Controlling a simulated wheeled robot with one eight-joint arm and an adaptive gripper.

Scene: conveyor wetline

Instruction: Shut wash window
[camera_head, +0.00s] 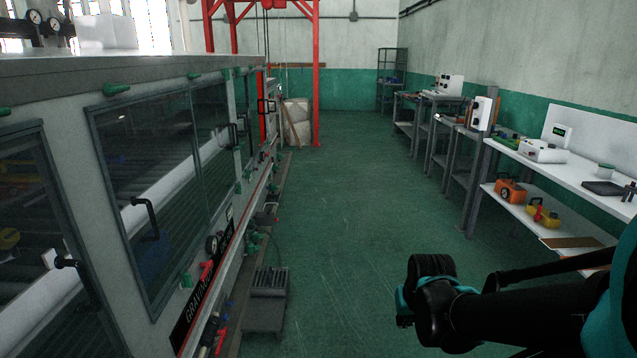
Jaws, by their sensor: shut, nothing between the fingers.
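A long grey wetline machine (66,92) with framed glass windows runs along the left. The nearest window (20,215) has a black handle (68,263) at its right side and is cut off by the picture edge. A larger window (165,165) beside it has a dark frame and a black bar handle (146,218). Further windows with black handles (233,132) follow down the line. I cannot tell which is the wash window, or whether any stands ajar. My arm reaches in from the lower right, well apart from the windows. My gripper's fingers do not show.
Green clips (116,89) and gauges (212,246) stick out from the machine face. The green aisle floor (335,190) is clear. Benches with equipment (540,180) line the right wall. A red frame (316,75) stands farther back.

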